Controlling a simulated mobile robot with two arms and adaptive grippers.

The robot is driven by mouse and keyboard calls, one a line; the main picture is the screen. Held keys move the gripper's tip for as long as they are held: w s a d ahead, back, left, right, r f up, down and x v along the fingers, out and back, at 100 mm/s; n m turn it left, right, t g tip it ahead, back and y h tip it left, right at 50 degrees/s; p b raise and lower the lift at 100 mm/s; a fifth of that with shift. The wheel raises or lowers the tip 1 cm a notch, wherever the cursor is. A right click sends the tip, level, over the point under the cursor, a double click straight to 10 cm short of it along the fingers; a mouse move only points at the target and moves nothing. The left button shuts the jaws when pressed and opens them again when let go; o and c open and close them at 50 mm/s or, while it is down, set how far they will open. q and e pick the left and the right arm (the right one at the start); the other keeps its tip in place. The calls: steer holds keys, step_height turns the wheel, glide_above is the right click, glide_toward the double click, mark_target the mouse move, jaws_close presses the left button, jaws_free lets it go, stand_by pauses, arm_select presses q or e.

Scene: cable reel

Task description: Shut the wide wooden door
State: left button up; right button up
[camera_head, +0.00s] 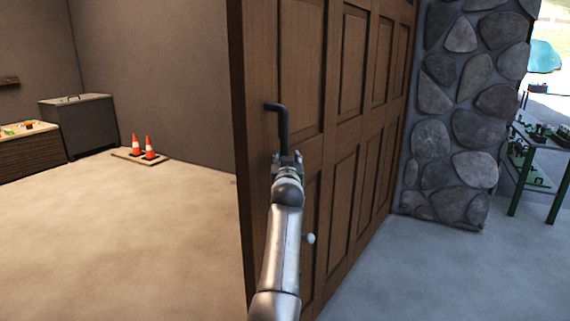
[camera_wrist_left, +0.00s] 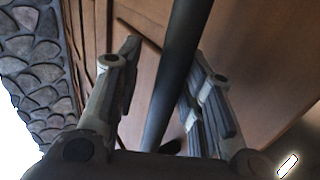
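The wide wooden door (camera_head: 350,60), brown and panelled, stands open at an angle, its free edge towards me. A dark bent handle (camera_head: 283,122) sits on its face near that edge. My left gripper (camera_head: 287,160) is at the lower part of the handle. In the left wrist view, the dark handle bar (camera_wrist_left: 178,65) runs between the two fingers of my left gripper (camera_wrist_left: 163,58). The fingers are spread, with a clear gap between the bar and the left-hand finger. The door panels (camera_wrist_left: 240,45) show behind them. My right gripper is not in view.
A stone pillar (camera_head: 435,130) stands beyond the far end of the door. Left of the door is open floor (camera_head: 130,230) with two orange cones (camera_head: 149,148), a grey chest (camera_head: 80,125) and a wooden crate (camera_head: 30,155). A green-legged table (camera_head: 540,165) stands at right.

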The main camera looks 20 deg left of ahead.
arm_select(q)
step_height(320, 180, up, 10)
steer(key=shift+d, duration=0.2)
stand_by(0.6)
steer(key=shift+f, duration=0.1)
